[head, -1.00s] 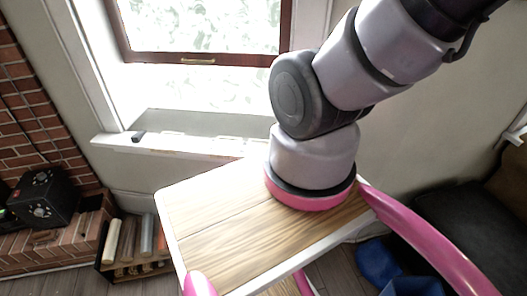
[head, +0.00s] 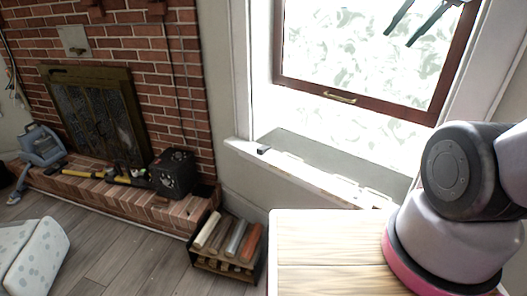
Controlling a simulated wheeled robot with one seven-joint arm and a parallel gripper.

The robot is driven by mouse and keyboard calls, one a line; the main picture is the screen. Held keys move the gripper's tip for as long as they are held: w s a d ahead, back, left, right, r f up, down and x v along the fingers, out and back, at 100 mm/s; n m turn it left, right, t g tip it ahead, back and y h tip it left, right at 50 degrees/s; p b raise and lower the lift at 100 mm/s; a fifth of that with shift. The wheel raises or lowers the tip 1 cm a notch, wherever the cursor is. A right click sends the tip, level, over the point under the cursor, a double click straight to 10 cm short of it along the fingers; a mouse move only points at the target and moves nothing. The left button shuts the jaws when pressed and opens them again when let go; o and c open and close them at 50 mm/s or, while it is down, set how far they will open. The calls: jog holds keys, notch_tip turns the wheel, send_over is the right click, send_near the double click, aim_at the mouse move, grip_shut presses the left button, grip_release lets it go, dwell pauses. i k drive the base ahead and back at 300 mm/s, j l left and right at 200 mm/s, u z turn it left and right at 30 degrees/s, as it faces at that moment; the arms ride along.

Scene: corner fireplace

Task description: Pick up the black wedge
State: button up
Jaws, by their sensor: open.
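A small black wedge (head: 263,149) lies on the white window sill (head: 315,177), near the sill's left end. It is small in the picture, so its exact shape is hard to tell. My gripper (head: 399,39) shows at the top right edge, its two dark fingers apart in front of the bright window. The gripper is open and nothing shows between the fingers. It appears above and to the right of the wedge in the picture, well apart from it. The rest of the gripper is cut off by the frame.
A crate of logs (head: 228,243) stands on the floor below the sill. A black box (head: 174,174) and tools rest on the brick hearth (head: 120,200). A patterned white seat (head: 30,255) is at lower left. Wooden floor (head: 130,255) is clear between seat and crate.

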aim_at(261, 150)
jog(key=i+u, duration=0.35)
jog(key=i+l+u, duration=0.15)
jog(key=u, duration=0.15)
jog(key=i+l+u, duration=0.2)
jog(key=u, duration=0.15)
